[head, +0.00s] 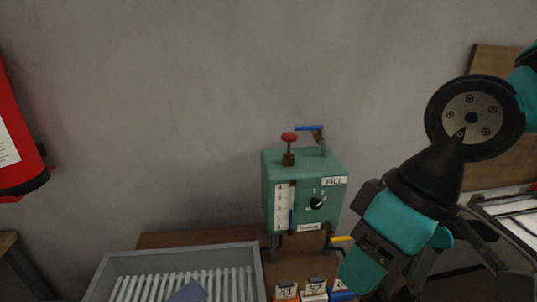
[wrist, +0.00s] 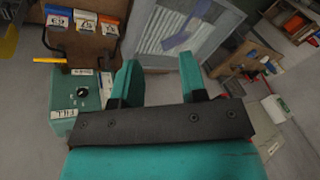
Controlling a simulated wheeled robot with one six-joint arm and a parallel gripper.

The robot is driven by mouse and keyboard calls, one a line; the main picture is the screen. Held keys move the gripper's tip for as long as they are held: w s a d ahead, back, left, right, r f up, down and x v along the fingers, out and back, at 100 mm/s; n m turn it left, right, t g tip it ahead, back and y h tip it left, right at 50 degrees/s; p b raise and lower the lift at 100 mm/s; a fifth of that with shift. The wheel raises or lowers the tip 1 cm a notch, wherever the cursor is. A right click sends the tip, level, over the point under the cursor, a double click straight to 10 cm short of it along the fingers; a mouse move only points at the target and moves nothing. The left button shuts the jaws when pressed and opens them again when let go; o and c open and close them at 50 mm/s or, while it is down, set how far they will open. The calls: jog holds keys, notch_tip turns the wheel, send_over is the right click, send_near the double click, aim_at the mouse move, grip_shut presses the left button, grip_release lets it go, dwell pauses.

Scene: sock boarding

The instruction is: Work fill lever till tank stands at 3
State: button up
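The tank (head: 273,170) is a teal box on legs against the wall. A FILL label (head: 334,181) is near its upper right. A blue-handled lever (head: 309,128) on a grey pipe stands on top, beside a red knob (head: 289,137). The front has a white gauge scale (head: 281,208) with a blue column (head: 291,220) whose top looks near the 2, too small to read exactly. A black dial (head: 316,203) sits right of it. A yellow handle (head: 342,238) sticks out low on the right. My gripper (wrist: 159,66) is open and empty, right of the tank in the head view.
A grey slatted crate (head: 258,262) stands left of the tank, with a blue-purple piece (head: 188,292) on it. Several numbered tags (head: 315,288) stand in front of the tank. A red extinguisher-like object (head: 20,130) hangs at far left. The wall space above the tank is clear.

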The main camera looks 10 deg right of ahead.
dwell(0.3)
jog(key=w+d+r+m+t+h+p, duration=0.15)
jog(key=w+r+m, duration=0.4)
jog(key=w, duration=0.75)
jog(key=w+d+r+m+h+p, duration=0.15)
jog(key=w+r+m, duration=0.4)
jog(key=w, duration=0.75)
jog(key=w+d+r+m+t+h+p, duration=0.1)
jog(key=w+d+r+m+p, duration=0.2)
jog(key=w+m, duration=1.15)
jog(key=w, duration=0.4)
jog(key=x, duration=1.1)
jog(key=d+b+x, duration=0.1)
jog(key=x, duration=0.4)
jog(key=shift+s+d+f, duration=0.1)
jog(key=shift+f, duration=0.2)
jog(key=shift+n, duration=0.25)
grip_shut()
